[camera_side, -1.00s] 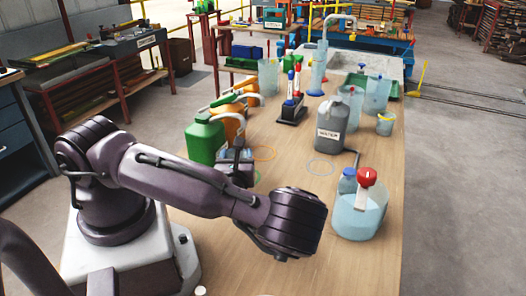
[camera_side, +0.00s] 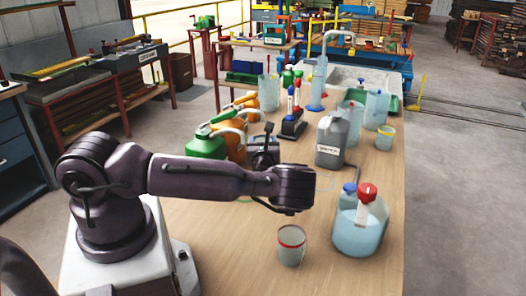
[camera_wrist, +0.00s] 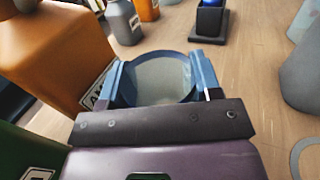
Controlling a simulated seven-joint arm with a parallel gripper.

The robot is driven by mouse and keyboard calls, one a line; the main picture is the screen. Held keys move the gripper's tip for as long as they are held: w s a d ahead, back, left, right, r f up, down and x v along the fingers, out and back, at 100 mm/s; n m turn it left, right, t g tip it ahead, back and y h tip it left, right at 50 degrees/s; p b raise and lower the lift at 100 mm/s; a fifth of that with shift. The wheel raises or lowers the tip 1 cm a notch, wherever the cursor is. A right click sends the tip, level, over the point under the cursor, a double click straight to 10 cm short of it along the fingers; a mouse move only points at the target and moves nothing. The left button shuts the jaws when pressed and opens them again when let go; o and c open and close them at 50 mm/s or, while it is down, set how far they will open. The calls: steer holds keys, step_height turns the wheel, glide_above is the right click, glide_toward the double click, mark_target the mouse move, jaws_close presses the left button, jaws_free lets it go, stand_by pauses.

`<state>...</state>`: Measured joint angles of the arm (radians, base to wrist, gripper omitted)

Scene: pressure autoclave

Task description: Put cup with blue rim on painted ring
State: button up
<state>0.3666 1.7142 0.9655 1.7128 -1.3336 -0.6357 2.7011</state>
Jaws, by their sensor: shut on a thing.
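In the wrist view my gripper (camera_wrist: 160,80) is shut on a clear grey cup (camera_wrist: 163,85) whose rim looks blue. The cup is upright between the two blue fingers. In the side view my gripper (camera_side: 264,150) is partly hidden behind my wrist, beside the orange and green jugs, and the cup cannot be made out clearly. A pale painted ring (camera_wrist: 298,158) shows partly at the right edge of the wrist view, apart from the cup.
A red-rimmed cup (camera_side: 291,246) stands nearer the front. A green jug (camera_side: 206,145) and orange jugs (camera_wrist: 60,50) are close on the left. A grey water jug (camera_side: 333,140) and a clear jug with a red cap (camera_side: 360,228) stand on the right.

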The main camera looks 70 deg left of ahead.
steer(key=shift+d+f, duration=0.1)
steer(key=shift+f, duration=1.3)
steer(key=shift+f, duration=0.1)
steer(key=shift+f, duration=0.1)
steer(key=o, duration=0.9)
